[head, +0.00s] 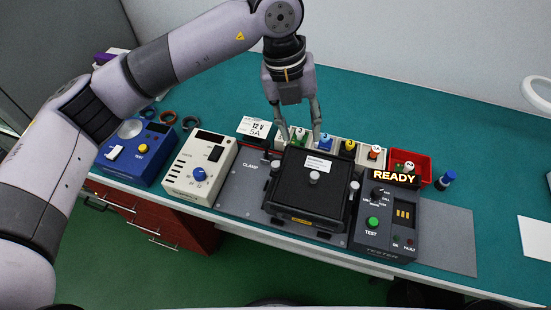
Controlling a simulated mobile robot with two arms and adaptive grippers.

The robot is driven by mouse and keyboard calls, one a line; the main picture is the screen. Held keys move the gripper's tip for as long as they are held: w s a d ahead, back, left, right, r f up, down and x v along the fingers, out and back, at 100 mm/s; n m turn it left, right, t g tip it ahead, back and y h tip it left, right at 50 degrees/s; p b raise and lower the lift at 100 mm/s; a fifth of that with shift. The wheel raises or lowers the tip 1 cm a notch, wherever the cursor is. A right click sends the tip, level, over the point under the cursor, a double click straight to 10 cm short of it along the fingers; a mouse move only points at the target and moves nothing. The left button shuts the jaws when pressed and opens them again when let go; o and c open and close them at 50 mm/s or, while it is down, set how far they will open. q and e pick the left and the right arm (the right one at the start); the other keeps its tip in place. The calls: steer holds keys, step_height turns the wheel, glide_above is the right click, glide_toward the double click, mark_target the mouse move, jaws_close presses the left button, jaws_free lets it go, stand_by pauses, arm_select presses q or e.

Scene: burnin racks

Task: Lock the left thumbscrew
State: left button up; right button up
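A black clamp fixture (283,205) with a closed dark lid sits on a grey base plate on the bench. A small silver thumbscrew (276,166) stands at the lid's left edge, and a similar one (354,187) at its right edge. A light round knob (314,178) is in the lid's middle. Whether the left thumbscrew is locked cannot be told. My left gripper (301,140) points down behind the fixture's back edge, fingers apart, with nothing visibly held. Its tips overlap the row of small bins, and contact cannot be told. My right gripper is out of view.
Right of the fixture is a tester (383,230) with a green button and a READY sign (394,177). A cream power supply (198,172) and a blue device (139,152) stand left. A red bin (425,166) stands behind the tester. The teal bench top is clear at the back right.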

arm_select(q)
steer(key=r+n+t+y, duration=0.1)
steer(key=y, duration=0.1)
glide_above(275, 164)
step_height(275, 164, down, 16)
steer(key=p, duration=0.6)
steer(key=shift+f, duration=0.6)
steer(key=shift+c, duration=0.2)
jaws_close()
